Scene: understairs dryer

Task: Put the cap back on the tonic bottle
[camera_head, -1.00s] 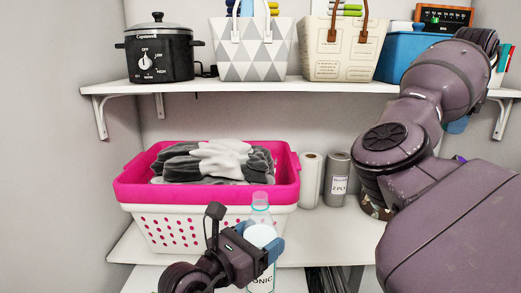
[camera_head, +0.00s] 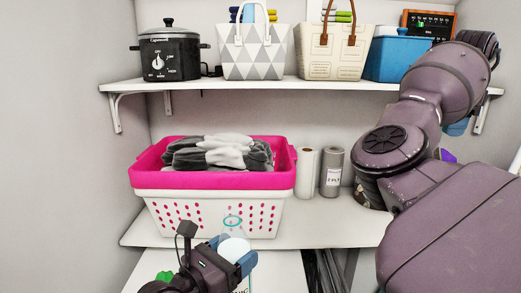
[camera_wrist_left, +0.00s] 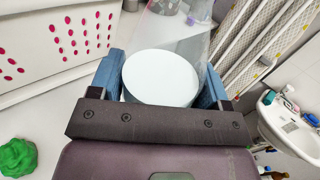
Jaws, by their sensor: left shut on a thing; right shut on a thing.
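The tonic bottle is clear with a white lower part (camera_head: 234,248). It stands in my left gripper (camera_head: 232,252), low in the head view, in front of the laundry basket. The blue fingers are shut around its body. Its teal-rimmed clear top (camera_head: 232,221) points upward, and only part of its label shows. In the left wrist view the round white part (camera_wrist_left: 160,77) sits between the fingers (camera_wrist_left: 160,88), with the clear upper part (camera_wrist_left: 180,32) beyond. My right arm fills the right of the head view, but its gripper does not show. I see no cap in these views.
A pink and white laundry basket (camera_head: 210,207) with grey cloth stands behind the bottle, beside two paper rolls (camera_head: 318,172). The upper shelf (camera_head: 300,87) holds a slow cooker and bags. A green object (camera_wrist_left: 17,157) lies left of my left gripper.

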